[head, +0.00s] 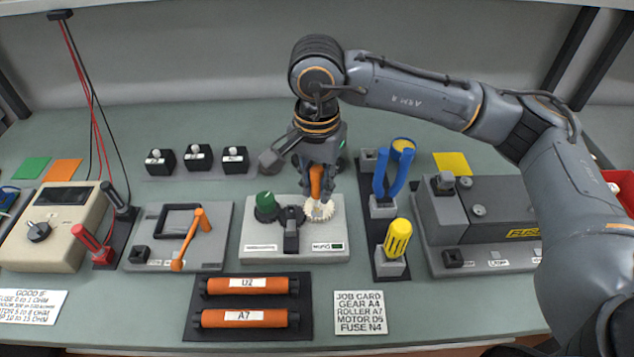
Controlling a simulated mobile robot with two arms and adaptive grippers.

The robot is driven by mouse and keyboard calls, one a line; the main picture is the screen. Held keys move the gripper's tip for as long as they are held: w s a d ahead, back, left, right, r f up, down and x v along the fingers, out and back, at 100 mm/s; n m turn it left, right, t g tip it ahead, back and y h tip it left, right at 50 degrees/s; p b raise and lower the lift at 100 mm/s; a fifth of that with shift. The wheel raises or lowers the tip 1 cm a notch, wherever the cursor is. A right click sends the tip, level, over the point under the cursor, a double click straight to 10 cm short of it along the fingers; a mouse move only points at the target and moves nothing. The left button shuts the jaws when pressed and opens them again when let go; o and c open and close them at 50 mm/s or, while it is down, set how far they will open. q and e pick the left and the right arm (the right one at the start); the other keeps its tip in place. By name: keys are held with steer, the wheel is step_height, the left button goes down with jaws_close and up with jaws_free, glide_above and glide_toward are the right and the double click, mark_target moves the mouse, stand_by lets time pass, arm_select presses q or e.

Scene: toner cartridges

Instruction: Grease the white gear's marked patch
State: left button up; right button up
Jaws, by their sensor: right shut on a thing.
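The white gear (320,211) sits on a light grey plate (268,246) near the middle of the bench. Its marked patch cannot be made out at this size. My right gripper (319,190) points down directly above the gear and is shut on an orange-handled tool (316,182). The tool's lower end is at or just above the gear; I cannot tell whether it touches. The fingers hide part of the tool. My left gripper is not in view.
A green knob (266,205) and a dark block (291,236) stand on the plate left of the gear. A stand with blue pliers-like tool (381,185) and yellow-handled tool (398,238) is close on the right. Orange rollers (245,318) lie in front, beside a job card (359,312).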

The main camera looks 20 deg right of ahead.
steer(key=shift+f+b, duration=0.45)
stand_by(0.5)
steer(key=shift+s, duration=0.1)
steer(key=shift+a+b, duration=0.1)
steer(key=shift+b, duration=0.25)
steer(key=shift+s, duration=0.1)
steer(key=shift+w+d+b, duration=0.2)
steer(key=shift+w+b, duration=0.15)
steer(key=shift+b, duration=0.1)
steer(key=shift+s+a+b, duration=0.2)
steer(key=shift+s+b, duration=0.1)
steer(key=shift+s, duration=0.05)
steer(key=shift+w, duration=0.1)
